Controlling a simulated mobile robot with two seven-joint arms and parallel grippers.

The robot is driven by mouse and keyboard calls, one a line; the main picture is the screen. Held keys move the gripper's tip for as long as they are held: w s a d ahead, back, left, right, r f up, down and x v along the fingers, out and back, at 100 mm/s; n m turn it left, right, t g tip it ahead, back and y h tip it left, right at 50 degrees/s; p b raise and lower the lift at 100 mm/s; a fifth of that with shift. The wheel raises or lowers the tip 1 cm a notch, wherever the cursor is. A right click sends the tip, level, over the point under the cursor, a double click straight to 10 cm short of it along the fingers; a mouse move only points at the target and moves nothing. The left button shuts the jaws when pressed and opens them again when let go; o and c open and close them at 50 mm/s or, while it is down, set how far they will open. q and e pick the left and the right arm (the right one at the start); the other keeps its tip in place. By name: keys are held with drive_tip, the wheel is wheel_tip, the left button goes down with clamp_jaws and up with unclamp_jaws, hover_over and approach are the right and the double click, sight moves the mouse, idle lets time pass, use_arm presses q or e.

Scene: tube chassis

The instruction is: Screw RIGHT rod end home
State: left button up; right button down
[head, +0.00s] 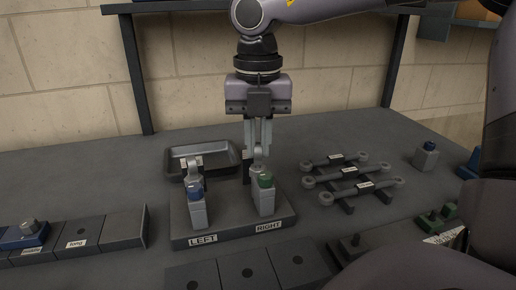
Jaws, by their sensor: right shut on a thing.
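The fixture base (234,233) stands mid-table with plates marked LEFT and RIGHT. My right gripper (258,148) points straight down and is shut on the right rod end. Its fingers partly hide the rod end, and I cannot tell how deep the thread sits. My left gripper is not in view.
A dark tray (204,150) sits behind the fixture. Several rods lie on a rack (347,202) to the right. A row of labelled blocks (89,239) is at the left, with dark blocks (248,270) in front. A blue-topped post (427,156) stands far right.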

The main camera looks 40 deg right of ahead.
drive_tip(key=shift+m, duration=0.8)
drive_tip(key=shift+f+m+b, duration=0.25)
drive_tip(key=shift+m+b, duration=0.4)
drive_tip(key=shift+m, duration=0.05)
drive_tip(key=m, duration=0.3)
drive_tip(key=shift+r+m, duration=0.15)
drive_tip(key=shift+m, duration=0.15)
drive_tip(key=shift+m+b, duration=0.45)
drive_tip(key=shift+m, duration=0.25)
drive_tip(key=m, duration=0.3)
drive_tip(key=shift+m, duration=0.4)
drive_tip(key=shift+b, duration=0.35)
